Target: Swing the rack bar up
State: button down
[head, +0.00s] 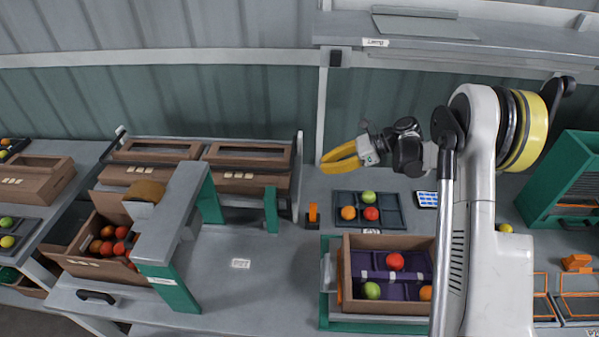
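A grey rack (297,178) stands at the back left of the bench and holds two brown crates (248,172) with window-like openings. Upright grey side parts with dark ends show at its left and right. I cannot clearly make out which piece is the rack bar or how it is tilted. My gripper (325,163) has yellow fingers pointing left. It hangs in the air above the bench, right of the rack and apart from it. Nothing shows in it, and the gap between its fingertips is too unclear to judge.
A dark tray (341,218) with several tomatoes lies below my gripper. A brown crate (347,303) with tomatoes stands in front. A grey and green gantry (177,215) stands before the rack's left half. A grey shelf (470,42) overhangs at the upper right.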

aim_at(289, 178)
jog(key=shift+s, duration=0.1)
jog(key=shift+a, duration=0.1)
jog(key=b+x, duration=0.1)
jog(key=x, duration=0.9)
jog(key=shift+r, duration=0.1)
jog(key=shift+r, duration=0.55)
